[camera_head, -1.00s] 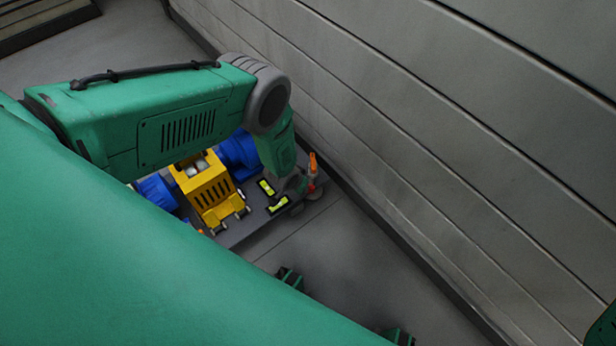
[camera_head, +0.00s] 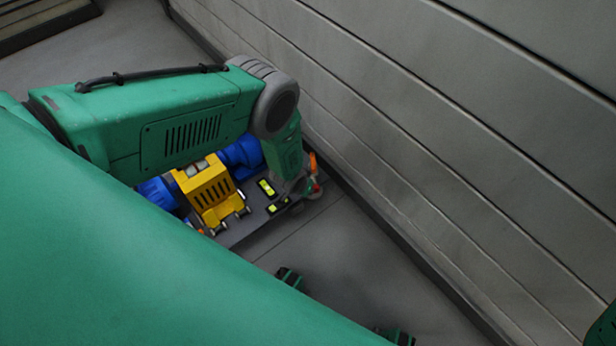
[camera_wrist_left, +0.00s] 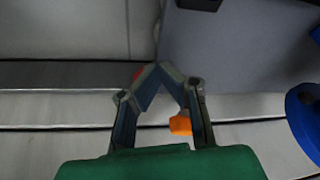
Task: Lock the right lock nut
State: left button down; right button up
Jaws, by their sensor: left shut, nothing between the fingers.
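In the head view, a small fitting with an orange upright part (camera_head: 313,163) and red below it stands at the right corner of the skid plate (camera_head: 245,232). I take it to be the right lock nut, but its nut shape is too small to make out. My left arm reaches down beside it and partly covers it. In the left wrist view, my left gripper (camera_wrist_left: 159,76) has its fingertips together and empty. An orange piece (camera_wrist_left: 180,125) shows by the right finger, and a bit of red (camera_wrist_left: 138,74) shows by the left fingertip. Whether they touch I cannot tell.
On the skid stand a yellow slotted housing (camera_head: 213,195) and blue machine parts (camera_head: 158,192). Black level blocks with yellow-green vials (camera_head: 267,187) lie near the fitting. A panelled wall (camera_head: 420,150) runs close behind. The floor in front is mostly clear.

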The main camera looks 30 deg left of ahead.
pick_arm(q)
jog(key=shift+w+d, duration=0.35)
jog(key=shift+d, duration=0.45)
jog(key=shift+w+d, duration=0.35)
jog(key=shift+d, duration=0.15)
jog(key=shift+s, duration=0.1)
jog(key=shift+s+a+r+p, duration=0.1)
jog(key=shift+s+a+p, duration=0.2)
jog(key=shift+s, duration=0.15)
notch_tip(320, 180, up, 7)
jog(key=p, duration=0.5)
